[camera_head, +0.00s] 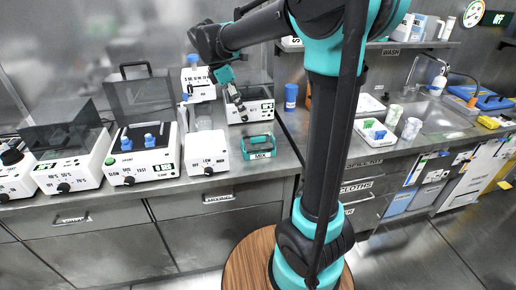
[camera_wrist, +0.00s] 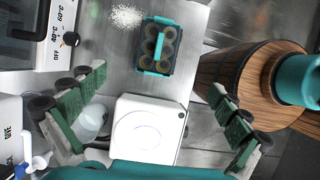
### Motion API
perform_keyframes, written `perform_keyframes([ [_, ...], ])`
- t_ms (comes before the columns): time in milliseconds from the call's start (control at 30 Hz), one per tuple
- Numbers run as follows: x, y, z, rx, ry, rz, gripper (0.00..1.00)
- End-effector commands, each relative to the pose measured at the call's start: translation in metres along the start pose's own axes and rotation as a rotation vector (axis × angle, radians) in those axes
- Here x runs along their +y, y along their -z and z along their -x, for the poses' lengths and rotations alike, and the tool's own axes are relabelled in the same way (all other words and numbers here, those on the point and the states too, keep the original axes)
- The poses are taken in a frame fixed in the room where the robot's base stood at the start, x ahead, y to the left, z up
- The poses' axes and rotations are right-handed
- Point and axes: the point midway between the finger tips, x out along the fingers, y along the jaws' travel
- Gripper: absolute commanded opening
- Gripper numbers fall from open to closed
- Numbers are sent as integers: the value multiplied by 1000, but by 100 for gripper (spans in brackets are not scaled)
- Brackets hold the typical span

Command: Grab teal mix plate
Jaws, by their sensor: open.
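The teal mix plate (camera_head: 258,146) stands on the steel counter, right of a white device, with a dark label reading MIX on its front. In the wrist view the teal plate (camera_wrist: 147,62) shows from above, with several round wells and a teal bar across its middle. My gripper (camera_head: 237,100) is above and behind the plate in the head view. In the wrist view my gripper (camera_wrist: 157,84) is open and empty, its green-padded fingers spread wide. The plate lies ahead of the fingertips, roughly between their lines, and is not touched.
A white device (camera_head: 207,152) stands close left of the plate; its flat top (camera_wrist: 145,130) lies between the fingers in the wrist view. More white devices (camera_head: 148,150) line the counter at left. White powder (camera_wrist: 127,16) lies near the plate. A blue-capped container (camera_head: 291,96) stands behind right.

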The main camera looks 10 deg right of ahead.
Motion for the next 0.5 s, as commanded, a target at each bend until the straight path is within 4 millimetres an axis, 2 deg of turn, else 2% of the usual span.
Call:
perform_keyframes([
  [500, 0, 0, -96, 1, 0, -3, 100],
])
